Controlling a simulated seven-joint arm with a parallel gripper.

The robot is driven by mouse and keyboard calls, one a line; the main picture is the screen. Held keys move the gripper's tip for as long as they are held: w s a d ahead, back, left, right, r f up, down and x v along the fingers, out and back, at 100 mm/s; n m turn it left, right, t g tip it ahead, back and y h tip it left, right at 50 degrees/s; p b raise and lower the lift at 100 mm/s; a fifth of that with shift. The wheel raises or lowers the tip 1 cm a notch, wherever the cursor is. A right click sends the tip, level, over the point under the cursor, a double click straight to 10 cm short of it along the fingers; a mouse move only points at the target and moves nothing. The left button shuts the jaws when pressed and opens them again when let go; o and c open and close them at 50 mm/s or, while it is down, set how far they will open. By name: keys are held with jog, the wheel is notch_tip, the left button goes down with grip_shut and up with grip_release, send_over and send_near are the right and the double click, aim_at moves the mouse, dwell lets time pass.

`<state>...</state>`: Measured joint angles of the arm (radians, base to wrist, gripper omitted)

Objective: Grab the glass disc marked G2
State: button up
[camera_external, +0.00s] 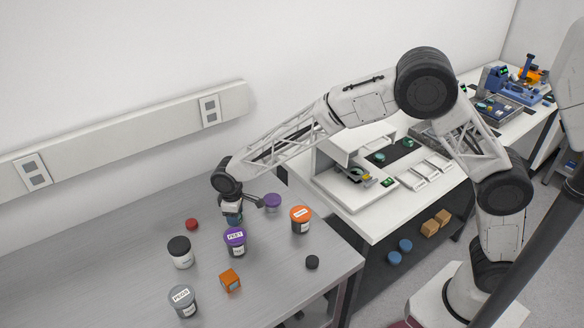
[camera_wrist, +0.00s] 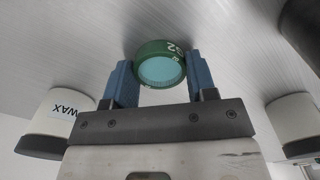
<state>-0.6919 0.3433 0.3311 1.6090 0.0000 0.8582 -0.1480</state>
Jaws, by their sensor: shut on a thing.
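The glass disc marked G2 (camera_wrist: 160,66) has a green rim with white lettering and a pale blue face. In the wrist view it sits between the two blue fingers of my gripper (camera_wrist: 158,78), which touch its rim on both sides. In the external view my gripper (camera_external: 233,212) is low over the grey table, among the jars. The disc is mostly hidden there by the gripper and is too small to make out. I cannot tell whether it touches the table.
On the grey table (camera_external: 100,255) stand a purple-lidded jar (camera_external: 235,240), a black-lidded jar (camera_external: 180,252), an orange-lidded jar (camera_external: 300,220), a grey-lidded jar (camera_external: 183,300) and an orange cube (camera_external: 230,281). A white bench (camera_external: 345,215) with instruments stands to the right.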

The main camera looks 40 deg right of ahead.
jog(key=shift+r, duration=0.1)
notch_tip(320, 180, up, 10)
dwell(0.6)
